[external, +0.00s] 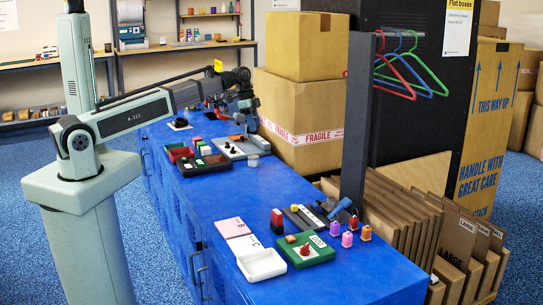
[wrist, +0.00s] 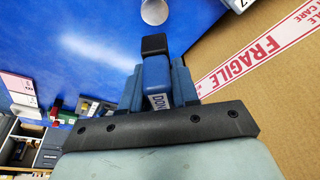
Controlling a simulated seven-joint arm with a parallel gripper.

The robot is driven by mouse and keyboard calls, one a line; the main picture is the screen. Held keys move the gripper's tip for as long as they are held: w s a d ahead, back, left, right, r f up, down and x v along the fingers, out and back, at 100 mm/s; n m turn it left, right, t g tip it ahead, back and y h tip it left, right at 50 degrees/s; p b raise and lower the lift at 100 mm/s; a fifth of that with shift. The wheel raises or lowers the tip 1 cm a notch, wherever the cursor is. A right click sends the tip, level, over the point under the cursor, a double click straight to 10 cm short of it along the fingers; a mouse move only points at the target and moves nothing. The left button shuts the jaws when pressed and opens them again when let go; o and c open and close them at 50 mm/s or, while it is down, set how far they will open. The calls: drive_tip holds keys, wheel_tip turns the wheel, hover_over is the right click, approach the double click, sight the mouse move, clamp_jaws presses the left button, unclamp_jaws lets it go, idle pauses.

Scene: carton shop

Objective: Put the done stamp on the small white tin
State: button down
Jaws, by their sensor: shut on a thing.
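My gripper (wrist: 156,88) is shut on the done stamp (wrist: 156,72), a blue block with a black end and a partly hidden label reading "DON". The stamp lies between the two fingers, its black end pointing away from the wrist. A small pale round tin (wrist: 154,11) stands on the blue surface beyond the black end, apart from it, at the top edge of the wrist view. In the external view my gripper (external: 247,122) is over the far part of the blue bench, and the stamp is hard to make out there.
Large cartons (external: 303,120) with FRAGILE tape stand close to the right of my gripper. On the blue bench (external: 205,200) are a grey tray (external: 232,152), a green tray (external: 303,250), a white tray (external: 262,265) and several small coloured stamps. The bench's middle is mostly clear.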

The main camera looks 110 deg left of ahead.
drive_tip(key=shift+f, duration=4.9)
drive_tip(key=shift+f, duration=0.1)
drive_tip(key=c, duration=0.8)
unclamp_jaws()
drive_tip(key=shift+c, duration=0.2)
drive_tip(key=v, duration=1.2)
drive_tip(key=shift+w, duration=0.1)
